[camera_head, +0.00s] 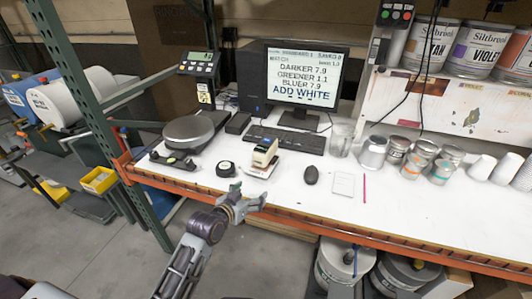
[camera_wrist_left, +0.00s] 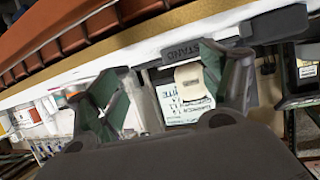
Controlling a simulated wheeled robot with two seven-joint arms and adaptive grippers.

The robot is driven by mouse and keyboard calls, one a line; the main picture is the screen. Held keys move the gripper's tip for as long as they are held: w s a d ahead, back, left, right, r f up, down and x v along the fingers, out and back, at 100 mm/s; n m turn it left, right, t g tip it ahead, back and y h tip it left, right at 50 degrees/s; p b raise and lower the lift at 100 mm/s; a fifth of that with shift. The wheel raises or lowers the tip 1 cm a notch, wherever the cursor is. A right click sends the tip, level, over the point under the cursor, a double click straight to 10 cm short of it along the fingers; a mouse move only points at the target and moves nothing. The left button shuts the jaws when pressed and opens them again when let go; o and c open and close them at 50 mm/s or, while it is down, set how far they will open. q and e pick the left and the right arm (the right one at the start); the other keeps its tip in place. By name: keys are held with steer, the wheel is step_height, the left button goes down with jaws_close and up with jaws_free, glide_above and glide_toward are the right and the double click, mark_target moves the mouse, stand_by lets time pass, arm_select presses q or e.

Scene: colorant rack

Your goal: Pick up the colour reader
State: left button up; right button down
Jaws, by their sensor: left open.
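The colour reader (camera_head: 264,152) is a small cream and dark device standing on a pale base on the white bench, in front of the keyboard. My left gripper (camera_head: 250,197) is open and empty, in front of the bench edge and apart from the reader. In the left wrist view, the gripper's two green-padded fingers (camera_wrist_left: 160,64) are spread wide. A cream part that looks like the reader (camera_wrist_left: 190,78) shows between them, close to the right finger, which hides part of it. A dark piece marked STAND lies beyond. My right gripper is not in view.
The keyboard (camera_head: 287,139) and monitor (camera_head: 303,75) are behind. Several cans and cups stand to the right. The orange bench edge (camera_head: 330,231) runs along the front.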

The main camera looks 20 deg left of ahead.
mark_target(258, 152)
arm_select(q)
steer(key=w+a+r+t, duration=0.2)
steer(key=w+r+t, duration=0.2)
steer(key=r, duration=0.3)
steer(key=shift+w+a+r+n, duration=0.3)
steer(key=shift+w+n, duration=0.1)
steer(key=shift+w, duration=0.45)
steer(key=shift+w, duration=0.1)
steer(key=shift+w+d+p, duration=0.15)
steer(key=shift+w+d, duration=0.05)
steer(key=shift+w, duration=1.15)
steer(key=shift+w+d+p, duration=0.15)
steer(key=shift+w+d, duration=0.05)
steer(key=shift+w, duration=1.1)
steer(key=shift+w+d+p, duration=0.15)
steer(key=shift+w+d, duration=0.05)
steer(key=shift+w, duration=1.15)
steer(key=shift+w+f, duration=0.1)
steer(key=shift+w, duration=0.1)
steer(key=shift+w, duration=0.1)
